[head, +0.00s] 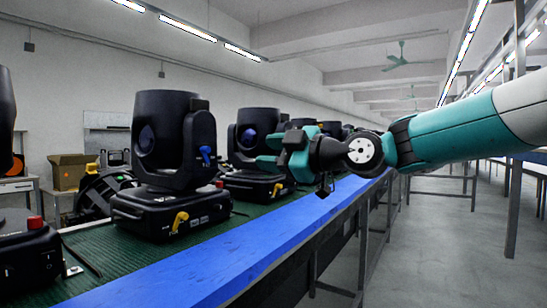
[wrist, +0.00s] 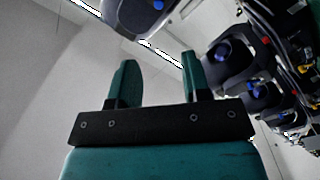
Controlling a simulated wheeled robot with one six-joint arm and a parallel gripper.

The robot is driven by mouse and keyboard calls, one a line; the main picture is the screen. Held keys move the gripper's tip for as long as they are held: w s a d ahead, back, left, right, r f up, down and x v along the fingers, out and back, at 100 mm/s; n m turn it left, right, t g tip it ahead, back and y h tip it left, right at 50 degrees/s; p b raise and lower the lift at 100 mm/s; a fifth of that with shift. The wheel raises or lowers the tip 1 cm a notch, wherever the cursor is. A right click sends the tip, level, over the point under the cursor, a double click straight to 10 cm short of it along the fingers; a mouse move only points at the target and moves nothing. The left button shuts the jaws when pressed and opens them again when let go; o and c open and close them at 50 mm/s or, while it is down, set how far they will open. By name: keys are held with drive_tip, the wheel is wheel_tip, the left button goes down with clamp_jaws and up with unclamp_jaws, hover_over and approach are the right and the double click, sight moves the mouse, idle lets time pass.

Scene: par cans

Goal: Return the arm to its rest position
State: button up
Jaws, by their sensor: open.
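My arm (head: 455,130) reaches in from the right in the head view, teal and white, extended level over the bench. My gripper (head: 268,152) is at its left end, pointing left toward the row of black par cans. In the wrist view my gripper (wrist: 158,80) has its two teal fingers apart with nothing between them. The nearest whole par can (head: 170,160) stands upright on the green belt, left of the gripper. Another par can (head: 252,150) stands behind the gripper and is partly hidden by it.
A green belt (head: 110,272) with a blue edge rail (head: 225,262) runs into the distance. Another par can (head: 25,255) is cut off at the left edge. A cardboard box (head: 70,170) sits at the back left. The floor aisle (head: 430,255) at right is clear, with metal posts beyond.

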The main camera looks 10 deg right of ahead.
drive_tip(key=s+d+f+m+g+h, duration=0.35)
drive_tip(key=s+f, duration=0.45)
drive_tip(key=s, duration=0.3)
drive_tip(key=s+d+f+m+g+h, duration=0.25)
drive_tip(key=s+f+m+g, duration=0.2)
drive_tip(key=s+f, duration=0.45)
drive_tip(key=s+d+f+m+g+h, duration=0.25)
drive_tip(key=s+f+m+h, duration=0.35)
drive_tip(key=s, duration=0.6)
wheel_tip(320, 180, up, 15)
drive_tip(key=s+y+p, duration=0.1)
drive_tip(key=y+p, duration=0.1)
drive_tip(key=p, duration=1.4)
drive_tip(key=shift+d+r+n+p, duration=0.2)
drive_tip(key=shift+d+n+p, duration=0.15)
drive_tip(key=shift+n+p, duration=0.05)
drive_tip(key=shift+g, duration=0.25)
